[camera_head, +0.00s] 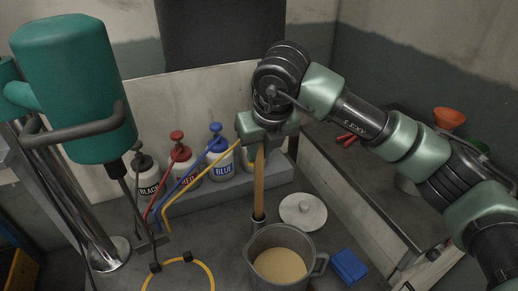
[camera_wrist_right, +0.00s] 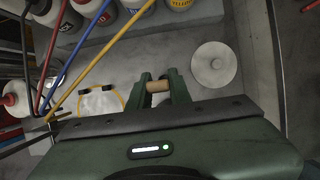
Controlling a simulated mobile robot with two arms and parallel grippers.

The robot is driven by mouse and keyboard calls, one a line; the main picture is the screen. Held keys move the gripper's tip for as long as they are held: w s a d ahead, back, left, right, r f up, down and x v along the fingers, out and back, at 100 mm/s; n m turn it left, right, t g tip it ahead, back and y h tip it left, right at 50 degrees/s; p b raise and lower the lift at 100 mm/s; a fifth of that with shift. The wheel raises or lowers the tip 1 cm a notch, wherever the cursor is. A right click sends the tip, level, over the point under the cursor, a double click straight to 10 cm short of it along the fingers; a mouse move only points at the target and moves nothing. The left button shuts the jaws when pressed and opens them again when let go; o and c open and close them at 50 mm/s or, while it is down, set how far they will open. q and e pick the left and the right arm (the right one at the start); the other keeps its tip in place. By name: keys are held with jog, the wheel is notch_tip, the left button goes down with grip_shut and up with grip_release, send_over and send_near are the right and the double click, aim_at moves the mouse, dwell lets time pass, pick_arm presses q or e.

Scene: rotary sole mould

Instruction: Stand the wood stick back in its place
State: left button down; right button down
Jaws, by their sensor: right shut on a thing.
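The wood stick (camera_head: 259,186) is upright, and my right gripper (camera_head: 262,138) is shut on its upper end. In the right wrist view the stick's round end (camera_wrist_right: 158,87) shows between the two fingers of the gripper (camera_wrist_right: 161,88). In the head view the stick's lower end meets a short dark grey tube (camera_head: 258,222) just behind the grey pot (camera_head: 249,254). I cannot tell how deep the stick sits in the tube. My left gripper is not in view.
The pot holds tan liquid (camera_head: 281,265). A white lid (camera_head: 303,212) and a blue block (camera_head: 348,266) lie to its right. Labelled black, red and blue bottles (camera_head: 222,160) stand behind with coloured tubes. A teal machine (camera_head: 72,80) stands at left.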

aim_at(260, 178)
jog(key=shift+f+b, duration=4.1)
jog(key=shift+f, duration=0.35)
jog(key=c, duration=1.2)
grip_release()
jog(key=shift+r, duration=0.1)
jog(key=b+v, duration=0.1)
jog(key=v, duration=0.5)
jog(key=shift+r+b, duration=0.15)
jog(key=shift+b, duration=0.2)
jog(key=shift+s+d+r, duration=0.15)
jog(key=shift+s+r, duration=0.15)
jog(key=shift+r, duration=0.3)
